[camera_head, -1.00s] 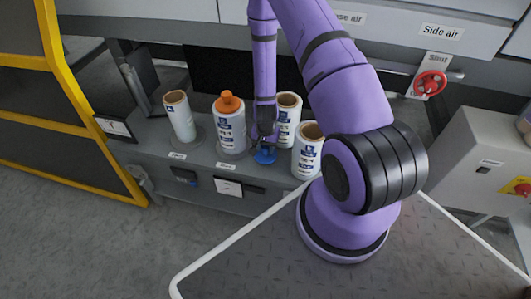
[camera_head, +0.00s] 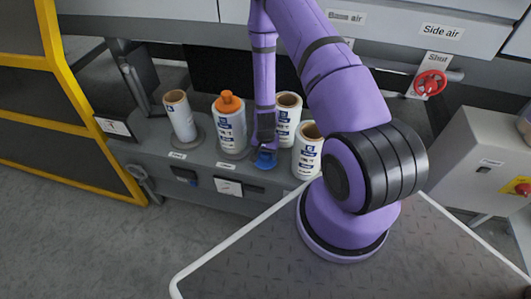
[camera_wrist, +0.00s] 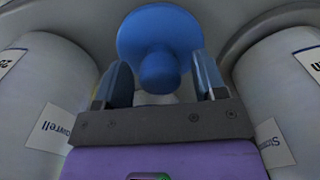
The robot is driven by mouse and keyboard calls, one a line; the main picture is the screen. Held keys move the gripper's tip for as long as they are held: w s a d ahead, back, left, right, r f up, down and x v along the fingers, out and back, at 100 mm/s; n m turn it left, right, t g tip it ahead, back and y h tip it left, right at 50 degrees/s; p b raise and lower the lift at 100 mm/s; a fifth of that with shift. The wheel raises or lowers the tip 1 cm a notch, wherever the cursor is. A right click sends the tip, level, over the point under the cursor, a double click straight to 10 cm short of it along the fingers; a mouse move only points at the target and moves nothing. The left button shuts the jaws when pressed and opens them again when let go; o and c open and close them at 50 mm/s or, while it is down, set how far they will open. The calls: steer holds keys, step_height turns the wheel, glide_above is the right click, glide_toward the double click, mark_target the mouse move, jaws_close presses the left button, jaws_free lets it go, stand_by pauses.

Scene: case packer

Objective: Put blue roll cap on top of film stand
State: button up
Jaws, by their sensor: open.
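The blue roll cap (camera_head: 265,160) is a disc with a round knob. In the head view it is low at the front of the machine shelf, between white film rolls and just under my gripper (camera_head: 265,147). In the wrist view the cap (camera_wrist: 158,30) is at the top centre, with its knob toward me. My gripper (camera_wrist: 162,80) is open, with one finger on each side of the knob and visible gaps. I cannot tell which surface is the film stand, or whether the cap rests on it.
White film rolls stand close by: far left (camera_head: 180,118), one with an orange cap (camera_head: 229,103), one behind (camera_head: 288,120) and one at right (camera_head: 307,155). Rolls flank my fingers in the wrist view. A red valve wheel (camera_head: 430,83) is at the right.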

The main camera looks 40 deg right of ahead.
steer(key=shift+r, duration=0.1)
step_height(320, 180, up, 12)
steer(key=shift+r, duration=0.15)
stand_by(0.5)
steer(key=a+r+n+t, duration=0.1)
steer(key=a+r+n, duration=0.2)
steer(key=r, duration=1.2)
steer(key=a+r+n+t, duration=0.2)
steer(key=a+r, duration=0.1)
steer(key=r, duration=1.2)
steer(key=s+a+r+n+t, duration=0.1)
steer(key=s+a+r+n, duration=0.1)
steer(key=s+r, duration=0.7)
steer(key=s+a+r+n+t, duration=0.1)
steer(key=s+a+r+n, duration=0.1)
steer(key=s+r, duration=0.6)
steer(key=shift+s+a+r+n, duration=0.4)
steer(key=shift+s+n, duration=0.3)
steer(key=shift+s, duration=0.55)
